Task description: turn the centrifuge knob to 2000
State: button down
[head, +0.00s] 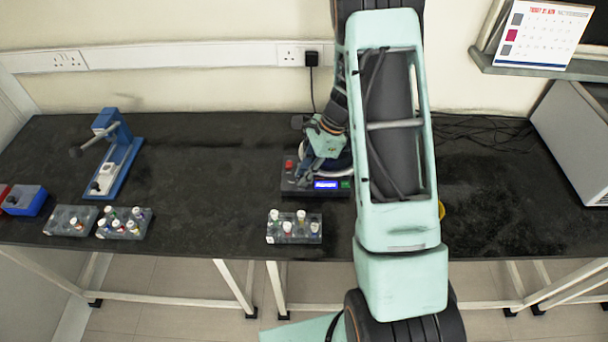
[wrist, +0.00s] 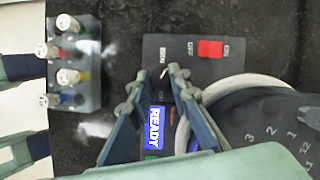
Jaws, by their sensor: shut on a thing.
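The centrifuge (head: 299,188) stands on the dark bench under my arm, with a lit blue display and a red switch on its front panel. In the wrist view the display (wrist: 154,127) reads READY, and the red switch (wrist: 210,49) is beside an OFF label. My gripper (wrist: 155,86) is at the panel, its two fingers apart around the dark knob (wrist: 163,75), shut on it. A small white mark shows there; the knob's setting cannot be read. In the head view my arm hides much of the centrifuge and the fingertips.
A tube rack (head: 293,237) stands just in front of the centrifuge; it also shows in the wrist view (wrist: 88,75). More racks (head: 71,221) and a blue press (head: 119,165) are at the left. Cables (head: 485,135) lie at the back right. The bench between press and centrifuge is clear.

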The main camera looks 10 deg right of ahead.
jog(key=n+g, duration=0.1)
jog(key=n, duration=0.1)
jog(key=n+g+b, duration=0.1)
jog(key=n, duration=0.2)
jog(key=shift+w, duration=0.1)
jog(key=shift+n+h, duration=0.3)
jog(key=shift+n, duration=0.1)
jog(key=c, duration=1.8)
grip_release()
jog(key=shift+a, duration=0.1)
jog(key=v, duration=1.2)
jog(key=shift+w, duration=0.15)
